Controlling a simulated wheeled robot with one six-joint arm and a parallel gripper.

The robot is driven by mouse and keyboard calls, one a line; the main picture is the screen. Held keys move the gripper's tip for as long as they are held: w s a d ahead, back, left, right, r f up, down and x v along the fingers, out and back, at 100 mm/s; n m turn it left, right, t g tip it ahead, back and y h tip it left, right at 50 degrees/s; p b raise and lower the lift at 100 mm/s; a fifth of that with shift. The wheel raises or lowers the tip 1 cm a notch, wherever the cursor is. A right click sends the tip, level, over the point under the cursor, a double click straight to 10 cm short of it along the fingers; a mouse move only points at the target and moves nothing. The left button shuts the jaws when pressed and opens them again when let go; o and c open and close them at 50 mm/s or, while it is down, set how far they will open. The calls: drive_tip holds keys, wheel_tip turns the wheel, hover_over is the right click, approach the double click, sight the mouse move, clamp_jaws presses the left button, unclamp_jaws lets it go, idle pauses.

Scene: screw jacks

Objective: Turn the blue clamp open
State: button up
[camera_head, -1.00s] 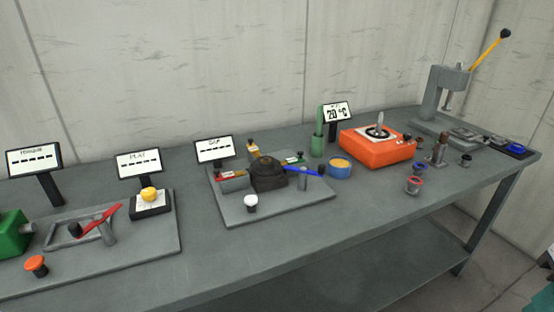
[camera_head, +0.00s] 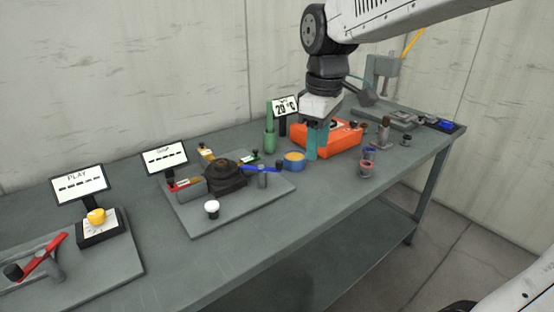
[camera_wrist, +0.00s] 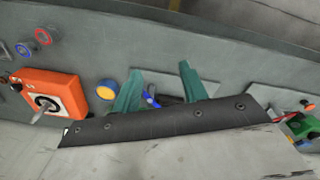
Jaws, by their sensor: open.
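The blue clamp (camera_head: 262,169) is a blue lever on a grey post, at the right side of a grey plate fixture with a dark round block. My gripper (camera_head: 316,150) points down with teal fingers, to the right of the blue clamp and in front of the orange device. It is apart from the clamp. In the wrist view my gripper (camera_wrist: 160,72) shows two spread fingers with nothing gripped. Part of the blue clamp (camera_wrist: 167,100) shows between and beyond them, partly hidden by the gripper body.
A blue cup with yellow contents (camera_head: 294,160) stands between the clamp and my gripper. The orange device (camera_head: 345,138) is behind my gripper. A green holder (camera_head: 270,144) and a small display (camera_head: 285,106) stand behind. A white knob (camera_head: 211,208) is at the plate's front. Bare table lies in front.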

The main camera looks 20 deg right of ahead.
sight(279, 161)
drive_tip(key=w+f+n, duration=0.2)
drive_tip(key=w, duration=0.4)
drive_tip(key=w+a+f+n, duration=0.1)
drive_tip(key=w+f+n, duration=0.1)
drive_tip(key=w, duration=0.3)
drive_tip(key=w+f+n, duration=0.2)
drive_tip(key=w+n, duration=0.1)
drive_tip(key=w, duration=0.3)
drive_tip(key=shift+w+a+f+g, duration=0.2)
drive_tip(key=shift+w+a+g, duration=0.1)
drive_tip(key=shift+a, duration=0.1)
drive_tip(key=shift+w+f, duration=0.2)
drive_tip(key=shift+f, duration=0.05)
wheel_tip(279, 161, down, 8)
drive_tip(key=shift+r, duration=0.25)
clamp_jaws()
